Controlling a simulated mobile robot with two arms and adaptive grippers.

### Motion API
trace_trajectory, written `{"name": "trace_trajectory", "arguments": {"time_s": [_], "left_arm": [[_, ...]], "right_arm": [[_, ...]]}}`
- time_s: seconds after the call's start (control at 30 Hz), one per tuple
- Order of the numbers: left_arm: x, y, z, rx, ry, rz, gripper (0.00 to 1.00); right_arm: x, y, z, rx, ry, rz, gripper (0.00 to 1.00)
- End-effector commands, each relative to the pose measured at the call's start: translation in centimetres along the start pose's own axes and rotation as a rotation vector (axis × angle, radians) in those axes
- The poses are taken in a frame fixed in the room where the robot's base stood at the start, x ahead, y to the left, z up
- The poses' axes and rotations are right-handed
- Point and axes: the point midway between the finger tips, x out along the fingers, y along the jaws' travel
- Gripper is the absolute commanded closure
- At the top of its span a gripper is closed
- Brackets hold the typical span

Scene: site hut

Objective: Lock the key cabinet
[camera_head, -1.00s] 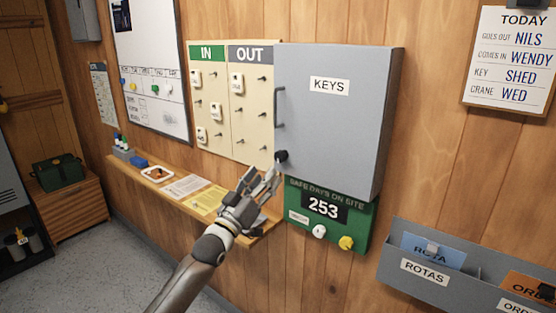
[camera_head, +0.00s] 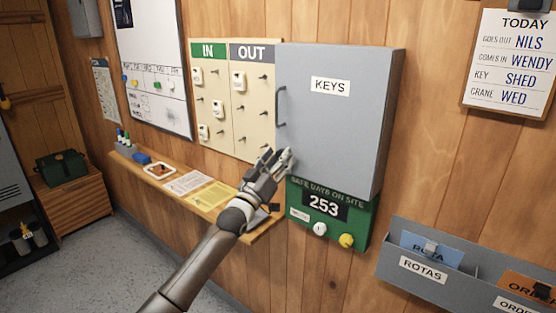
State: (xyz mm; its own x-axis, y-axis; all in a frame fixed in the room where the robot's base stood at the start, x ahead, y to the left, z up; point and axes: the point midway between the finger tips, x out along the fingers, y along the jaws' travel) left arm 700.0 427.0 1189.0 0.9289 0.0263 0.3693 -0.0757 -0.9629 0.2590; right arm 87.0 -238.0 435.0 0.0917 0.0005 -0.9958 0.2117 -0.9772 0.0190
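The grey key cabinet (camera_head: 335,125), labelled KEYS, hangs on the wood wall with its door closed. A dark handle (camera_head: 281,106) runs down the left side of the door. The dark lock knob at the door's lower left corner is now hidden behind my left gripper. My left gripper (camera_head: 278,156) is at that corner, its fingers spread apart, one near the door's edge and one in front of the door. I cannot tell whether the fingers touch the knob. My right gripper is not in view.
A green safe-days board (camera_head: 355,228) hangs just below the cabinet. The IN/OUT board (camera_head: 220,122) with hooks and tags is left of it. A narrow shelf (camera_head: 225,212) with papers runs below. A grey rota holder (camera_head: 400,285) is at lower right.

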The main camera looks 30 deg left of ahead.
Motion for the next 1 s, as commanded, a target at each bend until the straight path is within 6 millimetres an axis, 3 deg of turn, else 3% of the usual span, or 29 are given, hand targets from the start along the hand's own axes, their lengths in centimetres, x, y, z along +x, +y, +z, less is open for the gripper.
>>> {"name": "trace_trajectory", "arguments": {"time_s": [0.03, 0.3, 0.67, 1.0], "left_arm": [[0.0, 0.0, 0.0, 0.0, 0.0, 0.0, 0.6], [0.0, 0.0, 0.0, 0.0, 0.0, 0.0, 0.94], [-0.1, -0.1, 0.1, 0.058, 0.0, 0.023, 0.95], [-0.1, -0.3, 0.1, 0.292, 0.0, 0.12, 0.95]], "right_arm": [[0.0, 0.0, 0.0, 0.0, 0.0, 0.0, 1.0], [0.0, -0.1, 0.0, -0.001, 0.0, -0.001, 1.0], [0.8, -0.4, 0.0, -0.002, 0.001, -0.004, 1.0], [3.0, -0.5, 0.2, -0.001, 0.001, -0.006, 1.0]]}}
